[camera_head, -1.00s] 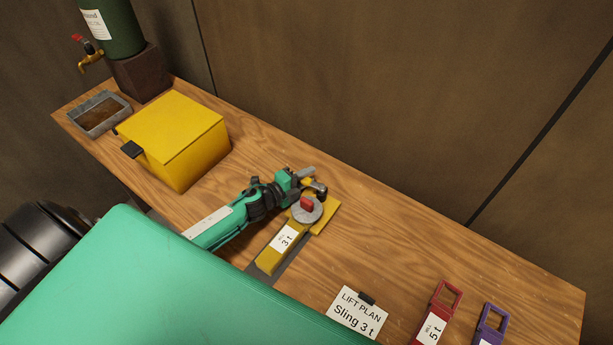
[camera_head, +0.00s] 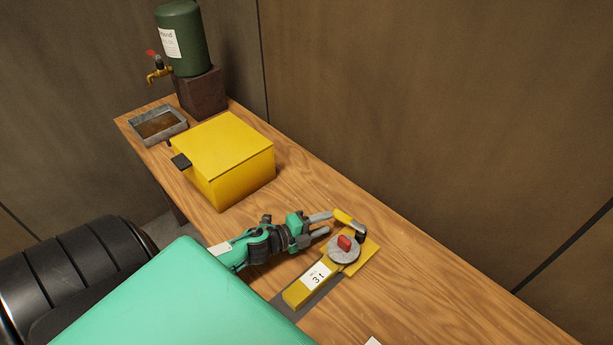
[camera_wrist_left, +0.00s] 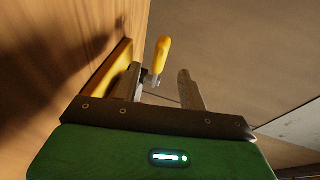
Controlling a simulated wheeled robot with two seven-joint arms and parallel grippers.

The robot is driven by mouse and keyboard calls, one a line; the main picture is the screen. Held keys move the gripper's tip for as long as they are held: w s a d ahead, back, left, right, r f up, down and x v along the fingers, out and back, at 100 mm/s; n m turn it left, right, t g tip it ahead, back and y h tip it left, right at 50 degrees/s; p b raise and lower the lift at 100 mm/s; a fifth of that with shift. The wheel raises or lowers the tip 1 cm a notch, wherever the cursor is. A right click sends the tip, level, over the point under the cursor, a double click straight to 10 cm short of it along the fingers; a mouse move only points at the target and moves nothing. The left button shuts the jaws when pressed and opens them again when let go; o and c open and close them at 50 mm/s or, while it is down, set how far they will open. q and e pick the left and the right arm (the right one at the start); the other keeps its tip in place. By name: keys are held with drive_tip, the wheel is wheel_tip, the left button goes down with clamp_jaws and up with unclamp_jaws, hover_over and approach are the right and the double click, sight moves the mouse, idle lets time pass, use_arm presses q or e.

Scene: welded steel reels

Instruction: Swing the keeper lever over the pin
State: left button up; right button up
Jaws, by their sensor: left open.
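The keeper lever (camera_head: 348,217) has a yellow grip and a dark pivot end. It stands at the far side of a yellow plate (camera_head: 364,257), its grip pointing up and left. Beside it is a grey disc (camera_head: 342,256) with a red knob (camera_head: 345,242); I cannot make out a separate pin. My left gripper (camera_head: 323,223) is open and empty, its fingertips just left of the lever. In the left wrist view the lever (camera_wrist_left: 162,55) shows in the gap ahead of the open fingers (camera_wrist_left: 160,86). My right gripper is not in view.
A yellow bar labelled 3 t (camera_head: 299,291) extends from the disc toward the near edge. A yellow box (camera_head: 226,160), a grey tray (camera_head: 159,126) and a green tank (camera_head: 183,40) stand farther left on the wooden bench (camera_head: 420,300). The bench right of the plate is clear.

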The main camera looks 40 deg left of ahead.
use_arm(q)
drive_tip(key=b+v, duration=0.1)
drive_tip(key=v, duration=0.3)
drive_tip(key=shift+s, duration=0.1)
drive_tip(key=shift+s+a+r, duration=0.1)
drive_tip(key=shift+s+a, duration=0.05)
drive_tip(key=shift+s, duration=0.1)
